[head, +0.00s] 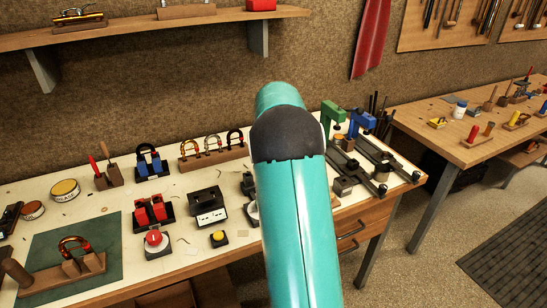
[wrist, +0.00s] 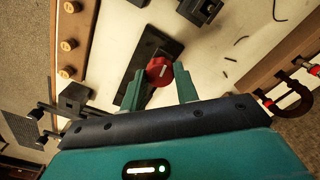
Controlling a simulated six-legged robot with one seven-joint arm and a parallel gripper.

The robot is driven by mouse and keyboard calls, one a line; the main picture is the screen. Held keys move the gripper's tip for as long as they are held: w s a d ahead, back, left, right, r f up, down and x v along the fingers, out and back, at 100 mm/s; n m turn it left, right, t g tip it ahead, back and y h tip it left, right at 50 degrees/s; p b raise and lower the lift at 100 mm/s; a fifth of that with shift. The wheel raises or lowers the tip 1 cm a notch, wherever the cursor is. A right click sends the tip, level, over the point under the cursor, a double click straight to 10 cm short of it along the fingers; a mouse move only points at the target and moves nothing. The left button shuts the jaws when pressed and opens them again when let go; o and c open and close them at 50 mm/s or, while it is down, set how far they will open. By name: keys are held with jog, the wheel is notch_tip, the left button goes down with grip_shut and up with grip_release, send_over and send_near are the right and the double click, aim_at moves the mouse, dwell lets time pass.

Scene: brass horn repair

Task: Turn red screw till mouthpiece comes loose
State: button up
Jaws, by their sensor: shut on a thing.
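The red screw (wrist: 159,71) shows in the wrist view as a round red head with a pale mark on it. It sits over a long dark plate (wrist: 150,50). My gripper (wrist: 160,75) has its two teal fingers on either side of the red head and is shut on it. I cannot make out the mouthpiece in either view. In the head view my own teal arm covers the middle of the bench and hides the screw and the gripper.
The cream benchtop (head: 110,195) holds a red-topped button (head: 154,240), a black box (head: 208,207) and a horn-part rack (head: 212,152). Green and blue clamps (head: 345,120) stand right of my arm. A wooden shelf (head: 130,30) hangs above. In the wrist view, a brass-knobbed wooden strip (wrist: 82,40) lies left.

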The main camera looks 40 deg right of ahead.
jog(key=m, duration=0.5)
jog(key=shift+m, duration=0.3)
dwell(0.4)
jog(key=o, duration=1)
jog(key=shift+c, duration=0.2)
notch_tip(320, 180, up, 14)
jog(key=shift+f, duration=0.1)
